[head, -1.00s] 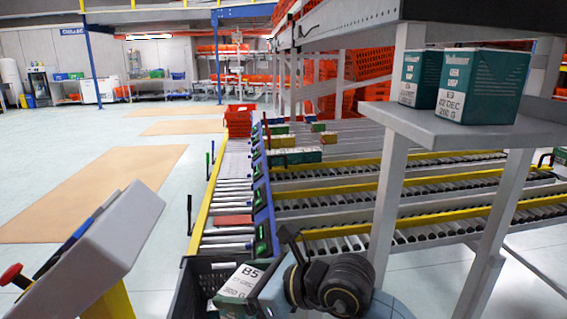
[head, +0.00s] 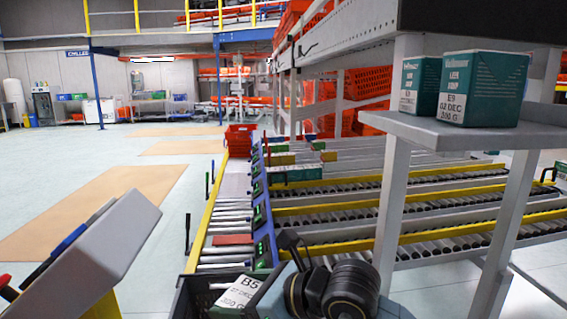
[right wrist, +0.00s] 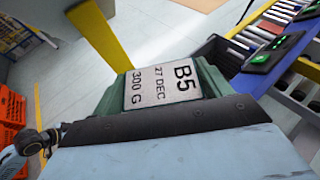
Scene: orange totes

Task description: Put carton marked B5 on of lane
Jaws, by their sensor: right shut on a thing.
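The carton marked B5 (head: 238,291) is green with a white label reading B5, 27 DEC, 300 G. It shows at the bottom of the head view, in front of or over a dark crate (head: 190,292); I cannot tell how high it is. In the right wrist view the carton (right wrist: 162,88) sits against my gripper, label facing the camera. My right gripper (head: 262,296) is shut on it; its fingertips are largely hidden. The roller lanes (head: 330,208) with yellow rails lie beyond, to the right of a blue rail with green-lit displays. My left gripper is not in view.
A grey shelf (head: 440,131) at right holds two green cartons, one marked E9 (head: 482,88). Its legs stand close to my right arm. A red tote (head: 239,140) sits at the conveyor's far end. A grey panel (head: 95,255) stands at lower left. Open floor lies left.

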